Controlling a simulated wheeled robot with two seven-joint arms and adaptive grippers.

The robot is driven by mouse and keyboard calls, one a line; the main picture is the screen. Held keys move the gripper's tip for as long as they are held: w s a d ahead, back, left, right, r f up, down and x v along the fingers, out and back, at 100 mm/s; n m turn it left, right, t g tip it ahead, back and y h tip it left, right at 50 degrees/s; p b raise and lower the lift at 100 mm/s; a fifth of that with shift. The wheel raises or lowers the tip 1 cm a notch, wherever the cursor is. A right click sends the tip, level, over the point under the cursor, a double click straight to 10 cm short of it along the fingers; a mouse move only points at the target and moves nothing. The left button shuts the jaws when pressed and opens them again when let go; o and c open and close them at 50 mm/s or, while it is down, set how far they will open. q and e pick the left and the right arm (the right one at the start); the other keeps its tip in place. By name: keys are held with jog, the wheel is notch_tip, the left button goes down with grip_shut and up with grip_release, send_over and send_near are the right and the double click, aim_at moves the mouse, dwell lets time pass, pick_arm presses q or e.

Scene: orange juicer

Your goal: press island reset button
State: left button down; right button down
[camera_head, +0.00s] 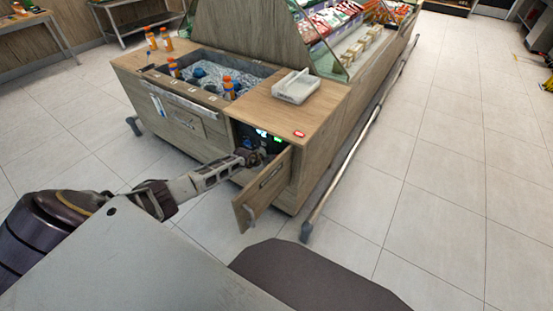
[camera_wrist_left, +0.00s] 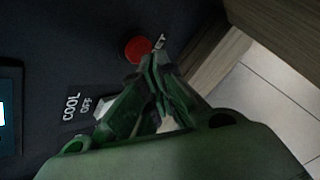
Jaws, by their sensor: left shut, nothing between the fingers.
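A round red button (camera_wrist_left: 137,49) is on the dark panel (camera_wrist_left: 60,35) in the left wrist view. My left gripper (camera_wrist_left: 156,62) is shut and empty, with its tips right beside the button's right edge. I cannot tell whether they touch it. White "COOL OFF" lettering (camera_wrist_left: 76,107) is on the panel to the lower left. In the head view my left gripper (camera_head: 250,157) reaches into the open cabinet of the wooden island (camera_head: 190,128). The button is hidden there. My right gripper is not in view.
The open cabinet door (camera_head: 262,190) stands out to the right of my left forearm. A wooden cabinet edge (camera_wrist_left: 218,52) is close right of the gripper. A lit screen (camera_wrist_left: 3,112) is at the far left. A metal rail (camera_head: 350,155) runs along the floor beside the island.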

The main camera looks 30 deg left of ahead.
pick_arm(q)
jog(key=shift+w, duration=0.15)
jog(key=shift+w+b, duration=0.3)
jog(key=shift+b, duration=0.05)
dwell(0.8)
jog(key=shift+s, duration=0.1)
jog(key=shift+s+p, duration=0.75)
jog(key=shift+p, duration=0.15)
jog(key=shift+s, duration=0.15)
jog(key=s+p, duration=0.4)
jog(key=shift+s+a, duration=0.2)
jog(key=shift+s, duration=0.15)
dwell(0.4)
dwell(0.8)
